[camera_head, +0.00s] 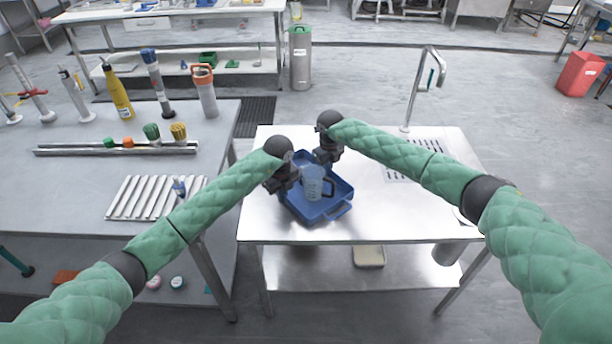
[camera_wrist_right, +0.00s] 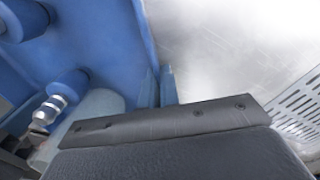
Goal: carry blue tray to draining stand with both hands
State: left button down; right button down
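The blue tray (camera_head: 335,208) sits on the steel table, with a translucent blue jug (camera_head: 314,183) with a dark handle inside it. My left gripper (camera_head: 284,186) is at the tray's left side; its fingers are hidden. My right gripper (camera_head: 328,158) is at the tray's far side. In the right wrist view, two narrow fingertips (camera_wrist_right: 158,88) stand close together at the tray's wall (camera_wrist_right: 95,40), which appears to run between them. A slatted white rack (camera_head: 155,197) lies on the left table; I cannot tell whether it is the draining stand.
The steel table (camera_head: 280,228) has a perforated drain panel (camera_head: 400,173) and a tap (camera_head: 413,90) at right. The grey left table (camera_head: 70,185) holds bottles, brushes and a metal rail (camera_head: 115,150). A gap separates the tables. The steel table's front is clear.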

pick_arm(q)
jog(key=c, duration=1.6)
grip_release()
jog(key=shift+c, duration=0.2)
pick_arm(e)
jog(key=c, duration=1.6)
grip_release()
jog(key=shift+d, duration=0.1)
jog(key=shift+c, duration=0.2)
pick_arm(q)
notch_tip(320, 180, up, 12)
pick_arm(e)
notch_tip(320, 180, up, 12)
pick_arm(q)
jog(key=shift+f, duration=0.1)
pick_arm(e)
jog(key=shift+f, duration=0.15)
